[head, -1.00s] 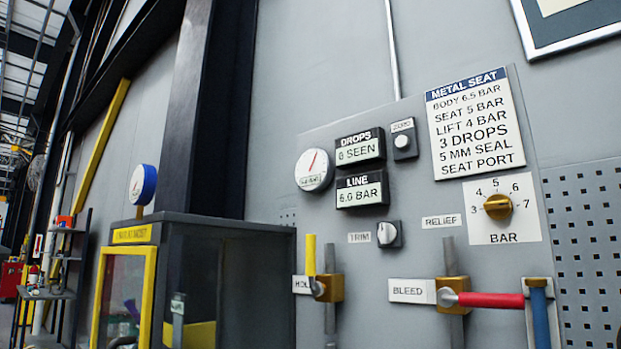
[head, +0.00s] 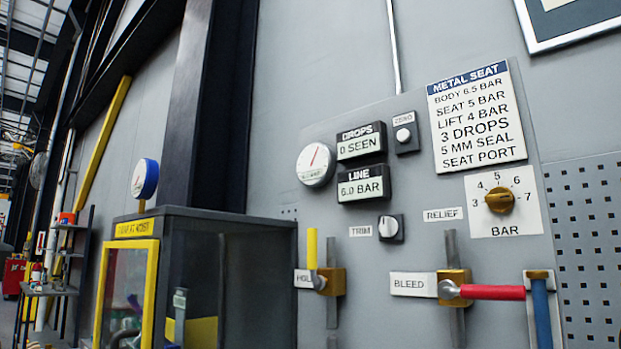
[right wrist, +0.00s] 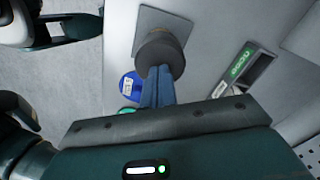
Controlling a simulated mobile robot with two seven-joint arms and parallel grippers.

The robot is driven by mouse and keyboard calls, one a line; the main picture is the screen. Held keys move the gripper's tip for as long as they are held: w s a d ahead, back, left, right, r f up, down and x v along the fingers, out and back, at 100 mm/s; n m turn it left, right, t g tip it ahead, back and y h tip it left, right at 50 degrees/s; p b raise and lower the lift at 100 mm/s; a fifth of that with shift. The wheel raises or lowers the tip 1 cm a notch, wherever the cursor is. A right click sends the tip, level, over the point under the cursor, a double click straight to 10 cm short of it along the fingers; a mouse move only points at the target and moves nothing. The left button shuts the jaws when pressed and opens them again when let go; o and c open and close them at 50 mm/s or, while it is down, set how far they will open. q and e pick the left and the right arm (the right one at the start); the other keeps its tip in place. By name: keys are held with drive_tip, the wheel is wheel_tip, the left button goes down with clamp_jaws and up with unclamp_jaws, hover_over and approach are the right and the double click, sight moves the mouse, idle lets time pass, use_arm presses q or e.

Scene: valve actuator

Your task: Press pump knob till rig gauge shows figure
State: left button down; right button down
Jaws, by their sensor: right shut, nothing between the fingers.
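A dark round pump knob (right wrist: 160,55) stands out from a square grey plate in the right wrist view. My right gripper (right wrist: 158,82) is shut and empty, its blue fingertips at the knob's near face; contact cannot be told for certain. In the head view, a white dial gauge (head: 317,165) with a red needle leaning slightly right of upright is on the panel; its lettering is unreadable. Beside it the LINE display (head: 363,188) reads 6.0 BAR and the DROPS display (head: 361,147) reads 0 SEEN. My left gripper is not in view.
A METAL SEAT card (head: 477,117) lists BODY 6.5 BAR. Below are the yellow relief knob (head: 500,200), the red BLEED lever (head: 492,292) and a yellow-handled valve (head: 312,248). A blue-backed gauge (head: 146,178) stands above a dark cabinet (head: 230,270) with a yellow-framed window.

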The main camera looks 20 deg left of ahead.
drive_tip(key=shift+f+b, duration=0.8)
drive_tip(key=shift+f, duration=0.3)
drive_tip(key=shift+r+p, duration=1.25)
drive_tip(key=shift+r, duration=0.25)
wheel_tip(320, 180, up, 5)
drive_tip(key=p, duration=0.4)
idle(0.3)
